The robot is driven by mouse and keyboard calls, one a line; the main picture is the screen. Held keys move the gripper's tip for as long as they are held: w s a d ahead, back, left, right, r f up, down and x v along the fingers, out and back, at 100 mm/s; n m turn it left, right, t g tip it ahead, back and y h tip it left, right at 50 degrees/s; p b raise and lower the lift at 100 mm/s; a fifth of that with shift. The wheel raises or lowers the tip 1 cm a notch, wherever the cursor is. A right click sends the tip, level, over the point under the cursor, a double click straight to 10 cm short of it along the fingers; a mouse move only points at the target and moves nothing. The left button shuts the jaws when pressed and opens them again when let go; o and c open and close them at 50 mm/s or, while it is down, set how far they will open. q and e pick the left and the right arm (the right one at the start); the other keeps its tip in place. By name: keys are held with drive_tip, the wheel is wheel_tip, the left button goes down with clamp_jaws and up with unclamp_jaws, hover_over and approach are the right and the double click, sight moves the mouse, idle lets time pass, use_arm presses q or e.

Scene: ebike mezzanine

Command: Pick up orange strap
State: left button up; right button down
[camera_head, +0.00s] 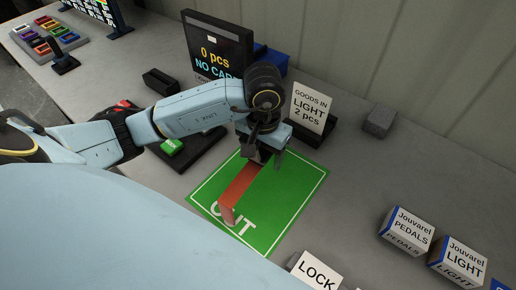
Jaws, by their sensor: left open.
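My left gripper (263,155) points down at the mat's far edge, over the far end of the strap. It is open. I cannot tell whether its fingers touch the strap or straddle it. My right gripper is not in view.
A black display (217,47) and a "GOODS IN LIGHT 2 pcs" sign (310,108) stand behind the mat. Boxes labelled PEDALS (406,230), LIGHT (458,260) and LOCK (315,270) sit to the right and front. A grey block (379,121) lies near the wall.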

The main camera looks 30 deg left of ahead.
use_arm(q)
drive_tip(key=shift+f, duration=0.4)
drive_tip(key=shift+c, duration=0.2)
drive_tip(key=c, duration=1.1)
